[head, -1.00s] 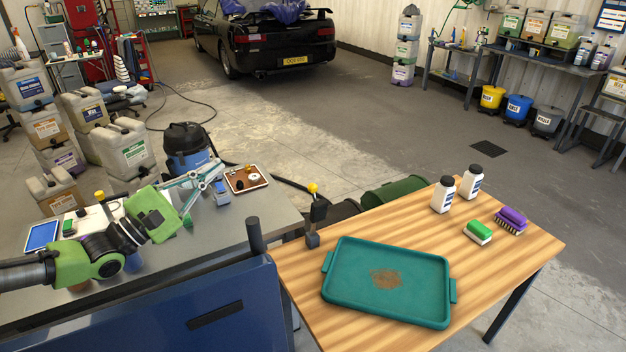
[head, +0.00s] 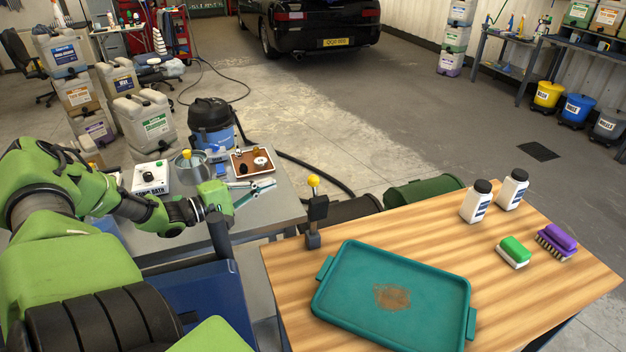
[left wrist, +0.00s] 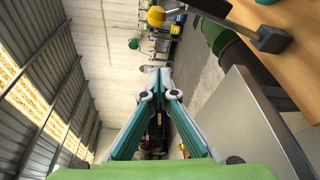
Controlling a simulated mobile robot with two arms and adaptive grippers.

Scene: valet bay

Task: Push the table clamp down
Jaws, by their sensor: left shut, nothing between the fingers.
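The table clamp (head: 316,208) stands upright at the left edge of the wooden table, with a yellow ball knob on top, a black lever and a grey foot. In the left wrist view its yellow knob (left wrist: 156,16) and its grey foot (left wrist: 268,40) show at the top right. My left gripper (head: 271,185) is shut and empty, over the right end of the grey bench. It is left of the clamp, about level with the knob in the picture, and apart from it. Its closed fingertips (left wrist: 160,72) also show in the left wrist view. My right gripper is out of view.
A teal tray (head: 345,255) lies on the wooden table (head: 430,215), close to the clamp. Two white bottles (head: 476,203) and two brushes (head: 513,252) stand farther right. The grey bench (head: 285,209) holds a small brown tray (head: 238,160) and a white box (head: 150,178).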

